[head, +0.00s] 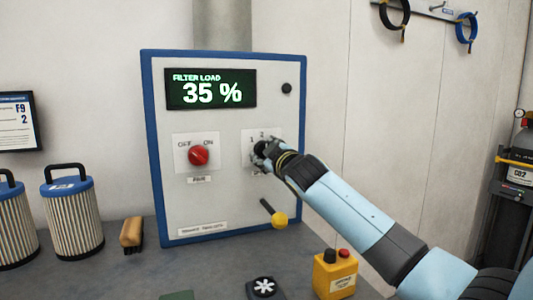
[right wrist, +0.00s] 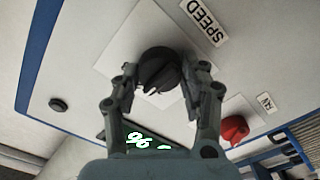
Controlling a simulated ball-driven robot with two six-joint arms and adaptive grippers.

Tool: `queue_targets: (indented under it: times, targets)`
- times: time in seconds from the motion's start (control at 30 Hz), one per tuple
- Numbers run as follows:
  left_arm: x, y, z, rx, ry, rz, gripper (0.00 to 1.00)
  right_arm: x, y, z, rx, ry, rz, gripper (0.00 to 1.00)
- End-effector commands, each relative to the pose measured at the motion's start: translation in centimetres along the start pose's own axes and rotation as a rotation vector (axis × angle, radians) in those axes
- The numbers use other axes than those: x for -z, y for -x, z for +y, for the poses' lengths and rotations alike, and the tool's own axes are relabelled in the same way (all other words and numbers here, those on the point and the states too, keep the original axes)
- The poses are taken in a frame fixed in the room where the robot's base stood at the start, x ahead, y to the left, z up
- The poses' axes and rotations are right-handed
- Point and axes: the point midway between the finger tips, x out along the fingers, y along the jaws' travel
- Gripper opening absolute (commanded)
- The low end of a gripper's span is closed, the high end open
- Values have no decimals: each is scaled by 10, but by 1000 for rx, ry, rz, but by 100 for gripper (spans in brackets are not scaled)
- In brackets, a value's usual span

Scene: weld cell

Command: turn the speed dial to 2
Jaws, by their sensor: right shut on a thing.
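The speed dial (right wrist: 157,66) is a dark round knob with a raised ridge, on a white plate next to a SPEED label (right wrist: 204,22) in the right wrist view. My right gripper (right wrist: 163,86) has its fingers on both sides of the dial and is shut on it. In the head view my right gripper (head: 262,154) covers most of the dial and its plate (head: 248,136). My left gripper is not in view.
The blue-edged panel (head: 228,209) carries a display (head: 211,89) reading FILTER LOAD 35 %, a red OFF/ON knob (head: 198,155) left of the dial, and a yellow-ended lever (head: 279,219) below. Filter cartridges (head: 74,214), a brush (head: 131,233) and a yellow button box (head: 334,276) stand on the bench.

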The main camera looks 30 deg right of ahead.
Motion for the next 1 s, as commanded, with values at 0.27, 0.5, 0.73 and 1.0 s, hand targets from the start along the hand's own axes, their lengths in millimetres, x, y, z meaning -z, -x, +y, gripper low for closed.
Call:
queue_targets:
  times: [0.27, 0.5, 0.73, 1.0]
  targets:
    - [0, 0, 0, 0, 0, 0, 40, -1, 0, -1, 2, 0, -2, 68]
    - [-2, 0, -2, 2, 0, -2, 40, -1, 2, -1, 1, 1, -2, 68]
    - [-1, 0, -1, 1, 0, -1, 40, -1, 35, -1, 3, 4, -1, 68]
    - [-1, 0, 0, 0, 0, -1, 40, -1, 94, -1, 3, 2, -1, 68]
